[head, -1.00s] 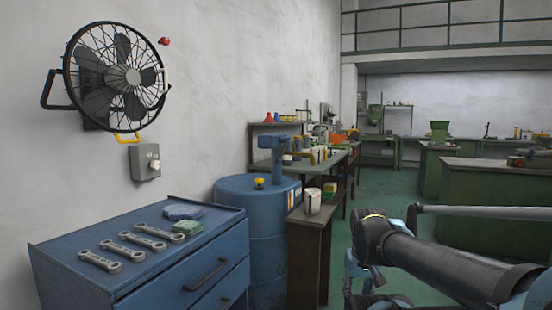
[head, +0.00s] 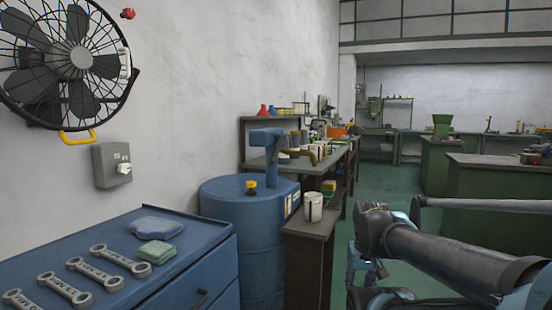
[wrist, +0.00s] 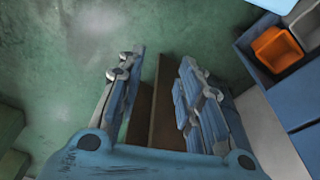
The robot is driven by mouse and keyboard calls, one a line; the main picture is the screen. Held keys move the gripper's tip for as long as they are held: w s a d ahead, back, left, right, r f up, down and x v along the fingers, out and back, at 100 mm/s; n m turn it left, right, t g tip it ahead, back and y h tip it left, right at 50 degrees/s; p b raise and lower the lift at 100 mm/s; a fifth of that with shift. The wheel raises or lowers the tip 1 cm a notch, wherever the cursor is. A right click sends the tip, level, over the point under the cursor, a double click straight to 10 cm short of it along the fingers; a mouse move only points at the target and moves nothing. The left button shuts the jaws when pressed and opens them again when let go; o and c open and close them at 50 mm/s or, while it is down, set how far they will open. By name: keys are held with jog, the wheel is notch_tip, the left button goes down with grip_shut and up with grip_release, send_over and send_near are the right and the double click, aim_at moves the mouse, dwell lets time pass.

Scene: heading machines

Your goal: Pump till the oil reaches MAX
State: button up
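A blue drum (head: 238,232) stands against the wall beyond the tool cabinet, in the head view. A blue pump (head: 271,158) rises from its top, and a small yellow-and-black cap (head: 251,187) sits beside it. A white container (head: 313,206) stands on the dark bench right of the drum. No oil level or MAX mark can be read. My gripper (wrist: 161,65) shows in the wrist view, with its fingers apart and nothing held. A brown surface shows below and between the fingers. My arm is at the right of the head view, apart from the drum.
A blue tool cabinet (head: 105,245) with several wrenches stands front left, below a wall fan (head: 80,58) and a switch box (head: 113,166). A cluttered bench (head: 330,168) runs along the wall. Green floor (head: 390,180) lies open right of it. Orange bin (wrist: 277,48) in the wrist view.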

jog(key=shift+o, duration=0.6)
notch_tip(320, 180, up, 43)
jog(key=m+t+y, duration=0.1)
jog(key=t+y, duration=0.1)
jog(key=y, duration=0.3)
send_over(277, 152)
jog(key=s+d, duration=0.6)
jog(key=x, duration=1.6)
jog(key=shift+w, duration=0.35)
jog(key=shift+a+r, duration=0.1)
grip_shut()
